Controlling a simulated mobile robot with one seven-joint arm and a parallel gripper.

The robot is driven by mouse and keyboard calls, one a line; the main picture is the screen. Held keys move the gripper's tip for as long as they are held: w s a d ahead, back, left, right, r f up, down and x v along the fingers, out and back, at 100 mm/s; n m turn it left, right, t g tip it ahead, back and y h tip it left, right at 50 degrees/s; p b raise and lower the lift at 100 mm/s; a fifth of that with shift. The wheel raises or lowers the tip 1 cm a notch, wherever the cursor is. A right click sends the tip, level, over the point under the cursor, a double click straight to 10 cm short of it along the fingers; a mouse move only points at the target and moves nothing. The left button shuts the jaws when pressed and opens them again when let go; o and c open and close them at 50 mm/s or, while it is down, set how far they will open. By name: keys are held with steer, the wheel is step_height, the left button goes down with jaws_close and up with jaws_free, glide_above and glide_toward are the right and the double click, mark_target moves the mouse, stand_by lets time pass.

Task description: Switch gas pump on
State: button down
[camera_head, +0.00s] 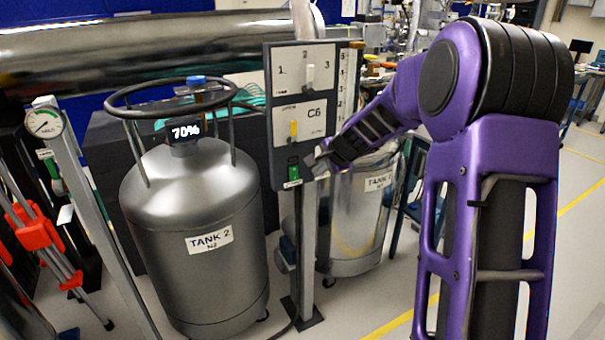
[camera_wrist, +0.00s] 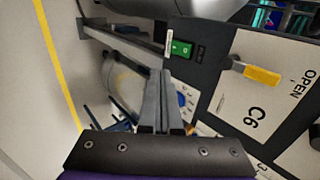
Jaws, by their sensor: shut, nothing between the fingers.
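A grey control panel (camera_head: 322,128) stands on a post in the middle of the head view. A small green rocker switch (camera_head: 293,173) sits at its lower edge, with a small white label below it. The switch also shows in the wrist view (camera_wrist: 181,49), next to a dark slotted patch. My gripper (camera_head: 313,161) is just right of the switch in the head view. In the wrist view its fingers (camera_wrist: 159,75) are together and empty, with their tips close to the switch. I cannot tell whether they touch the panel.
A yellow lever (camera_head: 293,129) marked C6 is above the switch, and a white selector lever (camera_head: 310,76) above that. Tank 2 (camera_head: 200,215), showing 70%, stands left of the post; another shiny tank (camera_head: 357,225) stands behind it. Floor at the right is open.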

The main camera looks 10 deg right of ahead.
steer(key=shift+f, duration=0.15)
glide_toward(295, 179)
step_height(295, 179, down, 5)
steer(key=w, duration=0.3)
steer(key=shift+w+a, duration=0.45)
steer(key=shift+a, duration=0.1)
steer(key=shift+w, duration=0.15)
steer(key=shift+p, duration=0.35)
